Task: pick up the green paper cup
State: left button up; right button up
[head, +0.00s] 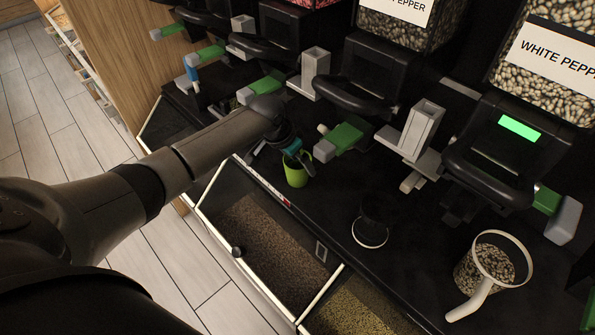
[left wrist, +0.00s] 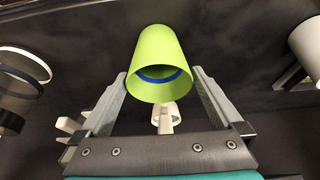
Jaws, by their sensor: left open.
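The green paper cup (head: 296,173) stands on the black counter in the middle of the head view, partly hidden at its top by my left gripper (head: 298,156). In the left wrist view the lime-green cup (left wrist: 153,55) has its round opening and a blue inner line towards the camera. My left gripper (left wrist: 160,75) is open, with one finger on each side of the cup. A gap shows beside the cup on both sides, so it does not look gripped. My right gripper is in neither view.
A clear-walled scoop or jug of pepper (head: 486,268) stands at the right, and a black cup with a pale rim (head: 370,232) nearer the middle. Dispensers with green-and-grey levers (head: 340,140) line the back. A bin of brown grains (head: 265,245) lies in front.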

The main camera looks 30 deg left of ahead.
pick_arm(q)
jog(key=shift+c, duration=0.4)
jog(key=c, duration=0.9)
